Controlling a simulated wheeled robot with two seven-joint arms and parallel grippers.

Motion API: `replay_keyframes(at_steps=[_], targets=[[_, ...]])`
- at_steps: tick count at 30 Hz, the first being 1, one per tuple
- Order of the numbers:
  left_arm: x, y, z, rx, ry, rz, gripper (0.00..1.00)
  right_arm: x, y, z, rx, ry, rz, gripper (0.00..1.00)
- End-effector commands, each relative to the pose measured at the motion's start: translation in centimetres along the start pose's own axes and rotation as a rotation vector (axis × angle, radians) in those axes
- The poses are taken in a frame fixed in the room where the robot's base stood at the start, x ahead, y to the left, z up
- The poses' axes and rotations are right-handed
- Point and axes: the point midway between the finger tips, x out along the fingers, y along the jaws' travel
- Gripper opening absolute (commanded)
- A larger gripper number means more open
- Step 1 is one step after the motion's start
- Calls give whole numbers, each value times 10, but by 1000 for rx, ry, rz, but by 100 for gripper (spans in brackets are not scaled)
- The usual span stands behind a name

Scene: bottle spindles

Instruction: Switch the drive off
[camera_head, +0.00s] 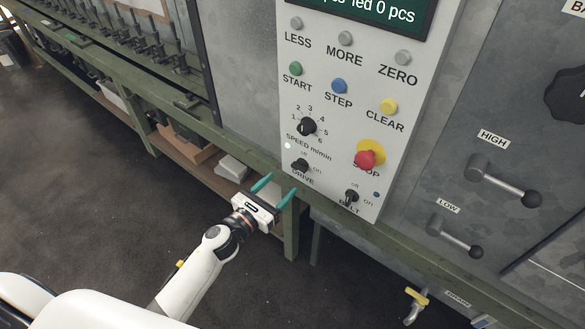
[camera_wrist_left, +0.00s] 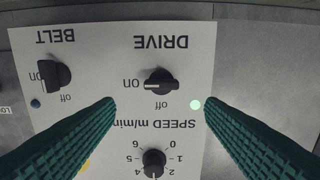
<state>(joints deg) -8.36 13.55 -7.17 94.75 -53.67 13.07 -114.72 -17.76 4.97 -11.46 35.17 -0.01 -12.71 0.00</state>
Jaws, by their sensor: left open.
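The drive switch is a black rotary knob (camera_head: 300,165) low on the light control panel (camera_head: 285,105). In the left wrist view, which shows the panel upside down, the knob (camera_wrist_left: 159,82) lies horizontally, with its light line seemingly toward the "on" label. "Off" is printed just below it there. A lit pale green lamp (camera_wrist_left: 195,104) is beside it. My left gripper (camera_head: 281,183) is open and empty, in front of and below the knob in the head view. In the wrist view its teal fingers (camera_wrist_left: 160,102) stand apart, either side of the knob. My right gripper is out of view.
The belt knob (camera_head: 350,197) is close by at the right. The speed dial (camera_head: 307,127) is above the drive knob, and the red stop button (camera_head: 366,159) is up to the right. A green frame rail (camera_head: 235,151) runs beside the panel.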

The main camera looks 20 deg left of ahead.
Motion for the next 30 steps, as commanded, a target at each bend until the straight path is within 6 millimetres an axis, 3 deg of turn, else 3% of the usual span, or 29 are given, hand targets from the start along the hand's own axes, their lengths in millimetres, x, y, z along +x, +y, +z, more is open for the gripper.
replay_keyframes(at_steps=[3, 9, 15, 23, 30], targets=[[26, 0, -2, -1, 2, -1, 64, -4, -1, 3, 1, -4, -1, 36], [56, -1, -1, -3, 0, -2, 64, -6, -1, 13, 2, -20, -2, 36], [68, 0, 0, -3, -1, 0, 64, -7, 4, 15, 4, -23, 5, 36], [69, 0, 0, -3, -1, -1, 64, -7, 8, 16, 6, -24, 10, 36], [69, 0, 0, -2, -1, -1, 26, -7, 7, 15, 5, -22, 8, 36]])
